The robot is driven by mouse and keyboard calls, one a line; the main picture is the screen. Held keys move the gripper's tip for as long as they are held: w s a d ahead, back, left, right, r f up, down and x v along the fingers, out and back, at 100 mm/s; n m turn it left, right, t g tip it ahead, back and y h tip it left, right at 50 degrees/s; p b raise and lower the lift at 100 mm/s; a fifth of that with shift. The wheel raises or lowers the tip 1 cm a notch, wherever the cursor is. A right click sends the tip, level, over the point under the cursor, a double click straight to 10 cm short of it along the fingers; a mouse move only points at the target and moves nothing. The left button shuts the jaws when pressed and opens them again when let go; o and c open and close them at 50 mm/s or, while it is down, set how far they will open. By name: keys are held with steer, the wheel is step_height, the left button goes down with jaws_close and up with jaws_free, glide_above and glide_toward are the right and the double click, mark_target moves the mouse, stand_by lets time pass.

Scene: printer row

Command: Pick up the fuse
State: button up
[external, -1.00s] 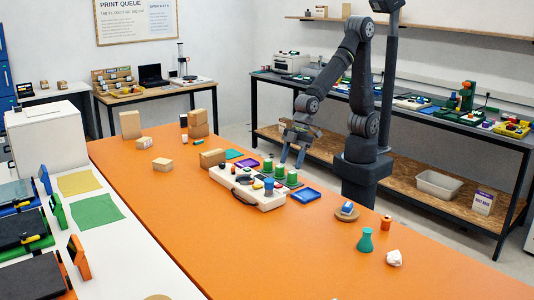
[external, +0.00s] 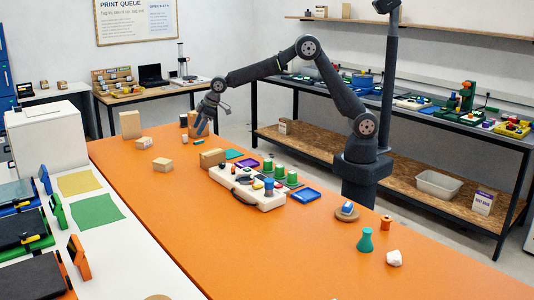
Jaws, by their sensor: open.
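The fuse is too small to single out with certainty. A small teal cylinder-like piece (external: 198,142) lies on the orange table (external: 270,228) near its far end, beside the cardboard boxes, and may be it. My gripper (external: 203,126) points down, open, just above that piece and in front of the boxes. I see nothing between its fingers, and I cannot tell the exact gap to the piece.
A brown box (external: 212,158) and smaller boxes (external: 162,164) stand near the gripper. A white case (external: 247,188) with coloured parts sits mid-table, with green cylinders and a blue tray (external: 306,195) beside it.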

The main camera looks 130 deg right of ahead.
steer(key=s+d+m+h, duration=0.1)
steer(key=s+d, duration=0.2)
steer(key=d, duration=0.4)
steer(key=s+d, duration=0.3)
steer(key=d, duration=0.4)
steer(key=m+g+h, duration=0.1)
glide_toward(185, 139)
steer(key=shift+d+r+x, duration=0.1)
steer(key=shift+d+x, duration=0.1)
steer(key=shift+x, duration=1.1)
steer(key=shift+d+r+x, duration=0.1)
steer(key=shift+d+x, duration=0.15)
steer(key=shift+x, duration=1.05)
steer(key=shift+d+r+x, duration=0.1)
steer(key=shift+d+x, duration=0.1)
steer(key=shift+x, duration=1.05)
steer(key=shift+s, duration=0.1)
steer(key=shift+f, duration=0.1)
steer(key=c, duration=1.2)
